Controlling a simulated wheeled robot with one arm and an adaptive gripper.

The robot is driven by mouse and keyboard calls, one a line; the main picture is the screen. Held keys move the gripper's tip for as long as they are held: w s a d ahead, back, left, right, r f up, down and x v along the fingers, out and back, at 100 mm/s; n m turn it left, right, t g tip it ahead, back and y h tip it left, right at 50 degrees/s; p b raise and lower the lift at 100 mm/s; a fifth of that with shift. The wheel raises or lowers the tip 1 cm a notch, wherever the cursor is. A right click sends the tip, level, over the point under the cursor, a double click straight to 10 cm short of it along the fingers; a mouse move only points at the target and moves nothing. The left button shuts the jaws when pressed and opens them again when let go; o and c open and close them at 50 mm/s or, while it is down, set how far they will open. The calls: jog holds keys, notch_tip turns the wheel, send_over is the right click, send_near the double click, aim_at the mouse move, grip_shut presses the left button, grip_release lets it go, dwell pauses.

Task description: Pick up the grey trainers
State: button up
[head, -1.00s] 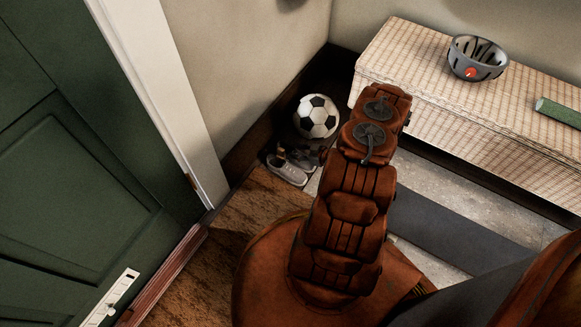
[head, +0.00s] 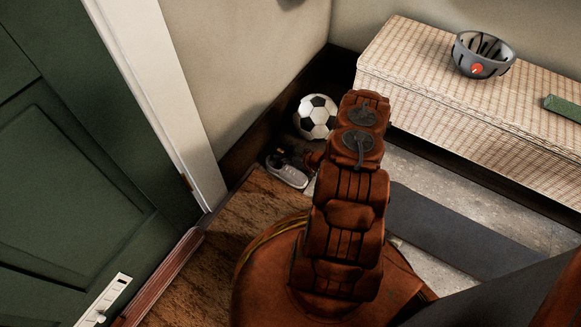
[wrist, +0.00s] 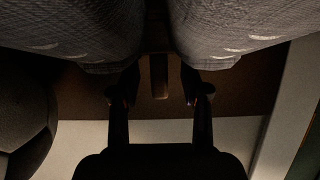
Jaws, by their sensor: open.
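The grey trainers (head: 288,171) are on the floor by the door frame, below the football. In the head view one shoe shows its pale side, and my arm hides much of the rest. In the wrist view the two trainers (wrist: 235,35) fill the top, side by side, very close, with a narrow gap between them. My gripper (wrist: 160,82) is open, its dark fingers apart and pointing at that gap, with the tips near the inner ends of the shoes. I cannot tell whether they touch. In the head view the gripper is mostly hidden behind my arm.
A football (head: 316,117) lies in the corner beside the trainers and at the left of the wrist view (wrist: 22,128). A woven bench (head: 440,90) at the right bears a grey bowl (head: 470,64) and a green object (head: 563,109). A green door (head: 75,190) stands at the left.

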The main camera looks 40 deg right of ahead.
jog(key=shift+c, duration=0.4)
grip_shut()
dwell(0.4)
